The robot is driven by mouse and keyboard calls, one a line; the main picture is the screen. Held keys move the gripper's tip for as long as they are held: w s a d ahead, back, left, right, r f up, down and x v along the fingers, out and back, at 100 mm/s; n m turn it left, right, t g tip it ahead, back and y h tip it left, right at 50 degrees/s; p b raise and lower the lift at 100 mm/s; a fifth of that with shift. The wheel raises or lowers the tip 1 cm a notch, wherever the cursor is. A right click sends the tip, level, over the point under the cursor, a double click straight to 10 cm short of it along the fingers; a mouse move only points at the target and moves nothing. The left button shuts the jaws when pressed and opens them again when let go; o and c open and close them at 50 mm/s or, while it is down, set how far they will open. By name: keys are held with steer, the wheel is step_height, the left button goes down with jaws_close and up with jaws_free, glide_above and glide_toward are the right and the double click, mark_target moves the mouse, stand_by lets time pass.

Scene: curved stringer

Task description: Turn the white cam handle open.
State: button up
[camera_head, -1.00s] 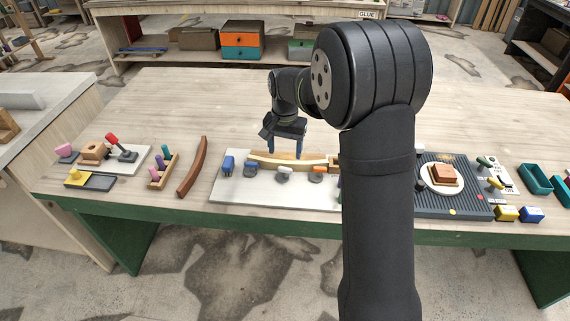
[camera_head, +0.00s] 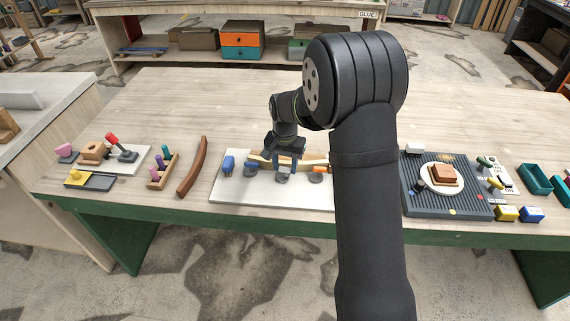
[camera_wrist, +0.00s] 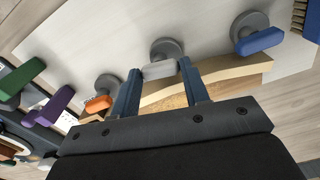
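The white cam handle (camera_wrist: 159,69) is a short pale bar on a round grey base (camera_wrist: 166,48), on the white board (camera_wrist: 120,35). It stands beside the curved light-wood stringer (camera_wrist: 225,75). My gripper (camera_wrist: 161,76) is open in the wrist view, with one blue finger at either side of the handle. Contact between the fingers and the handle cannot be told. In the head view my gripper (camera_head: 286,168) is low over the stringer (camera_head: 312,161), and the white handle is mostly hidden there.
A blue cam handle (camera_wrist: 261,41) and an orange one (camera_wrist: 98,104) flank the white one along the stringer. Purple (camera_wrist: 56,104) and green (camera_wrist: 20,78) handles lie farther left in the wrist view. A dark-wood curved strip (camera_head: 193,167) lies left of the board.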

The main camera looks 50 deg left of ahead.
mark_target(285, 167)
steer(key=shift+n, duration=1.2)
steer(key=o, duration=1)
step_height(285, 167, up, 18)
steer(key=shift+f, duration=0.25)
steer(key=shift+f, duration=0.15)
step_height(285, 167, down, 17)
steer(key=shift+f, duration=0.1)
